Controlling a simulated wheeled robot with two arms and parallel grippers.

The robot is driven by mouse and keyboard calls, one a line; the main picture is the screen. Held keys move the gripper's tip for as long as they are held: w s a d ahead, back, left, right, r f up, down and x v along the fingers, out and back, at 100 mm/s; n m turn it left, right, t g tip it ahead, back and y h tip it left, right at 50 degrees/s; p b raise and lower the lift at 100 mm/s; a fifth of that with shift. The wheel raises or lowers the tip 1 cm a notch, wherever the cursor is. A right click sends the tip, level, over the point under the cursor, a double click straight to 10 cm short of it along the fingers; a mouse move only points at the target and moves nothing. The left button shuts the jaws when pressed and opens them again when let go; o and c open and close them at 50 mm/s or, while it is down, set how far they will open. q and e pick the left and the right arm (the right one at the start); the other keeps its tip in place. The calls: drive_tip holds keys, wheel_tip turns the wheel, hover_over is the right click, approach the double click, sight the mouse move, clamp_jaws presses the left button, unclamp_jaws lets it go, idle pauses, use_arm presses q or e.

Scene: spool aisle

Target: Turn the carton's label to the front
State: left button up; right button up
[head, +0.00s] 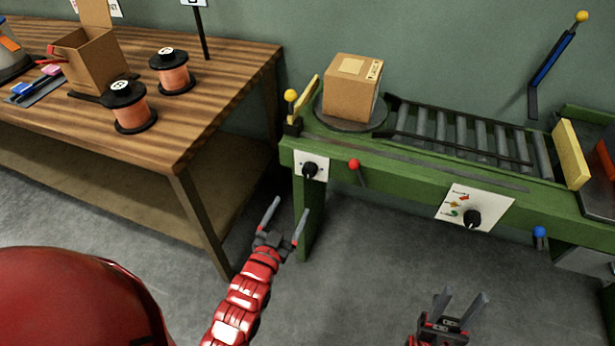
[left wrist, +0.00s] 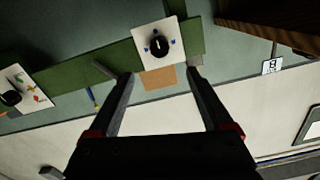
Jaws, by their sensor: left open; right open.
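The brown carton (head: 350,98) stands on a dark round turntable (head: 336,123) at the left end of the green bench. A white label with dark marks (head: 374,70) shows on its right side; its front face is plain. A pale patch is on its top. Below, on the bench front, a white plate carries a black knob (head: 310,170), also in the left wrist view (left wrist: 160,45). My left gripper (head: 290,207) is open and empty, below and left of the knob, apart from it. My right gripper (head: 464,297) is open and empty, low in front of the bench.
A roller conveyor (head: 465,135) runs right from the turntable to a yellow block (head: 571,153). A red-ball lever (head: 354,165) and a second knob panel (head: 490,205) are on the bench front. A wooden table (head: 215,90) with spools stands left. The floor between is clear.

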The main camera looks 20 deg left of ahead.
sight(308, 173)
use_arm(q)
drive_tip(key=w, duration=1.2)
drive_tip(key=shift+w+d, duration=0.25)
drive_tip(key=shift+w, duration=0.15)
clamp_jaws()
